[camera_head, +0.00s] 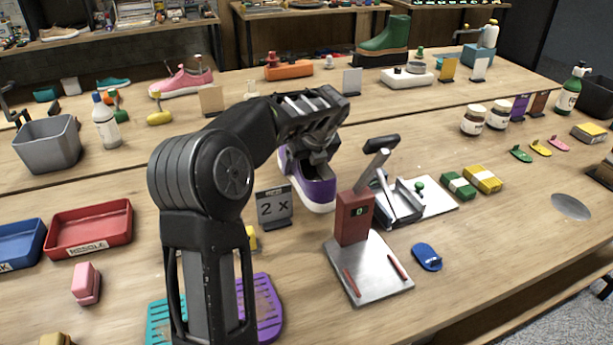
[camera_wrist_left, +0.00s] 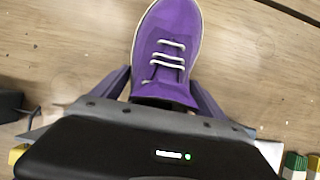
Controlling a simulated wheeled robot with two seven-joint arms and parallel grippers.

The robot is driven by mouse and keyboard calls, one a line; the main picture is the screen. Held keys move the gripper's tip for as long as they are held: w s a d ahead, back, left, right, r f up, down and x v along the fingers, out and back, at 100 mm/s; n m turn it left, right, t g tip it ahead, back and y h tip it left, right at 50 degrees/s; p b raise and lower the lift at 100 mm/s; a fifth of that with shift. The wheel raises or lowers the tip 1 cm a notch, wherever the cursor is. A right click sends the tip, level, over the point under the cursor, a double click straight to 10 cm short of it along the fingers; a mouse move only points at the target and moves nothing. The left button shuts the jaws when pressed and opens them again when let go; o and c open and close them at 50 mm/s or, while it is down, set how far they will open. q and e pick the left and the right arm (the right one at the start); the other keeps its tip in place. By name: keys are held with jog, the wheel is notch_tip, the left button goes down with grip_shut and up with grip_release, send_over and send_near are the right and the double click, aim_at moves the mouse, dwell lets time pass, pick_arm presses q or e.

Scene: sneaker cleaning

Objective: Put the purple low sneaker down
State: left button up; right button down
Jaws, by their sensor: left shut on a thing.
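The purple low sneaker (camera_head: 317,190) has a white sole and is partly hidden behind my left gripper (camera_head: 318,152) in the head view. In the left wrist view the purple sneaker (camera_wrist_left: 168,50) points away with its toe up the picture, white laces showing. My left gripper (camera_wrist_left: 160,92) has one finger on each side of the shoe's rear part and is shut on it. The shoe is over or on the wooden table (camera_head: 440,150); I cannot tell whether its sole touches. My right gripper does not show.
A red tray (camera_head: 90,228) lies left. Bare tabletop lies behind the shoe.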

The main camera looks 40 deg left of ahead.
pick_arm(q)
jog(key=shift+f, duration=1.8)
jog(key=shift+f, duration=0.1)
jog(key=o, duration=1.7)
jog(key=shift+f, duration=0.1)
jog(key=v, duration=1.2)
jog(key=shift+c, duration=0.2)
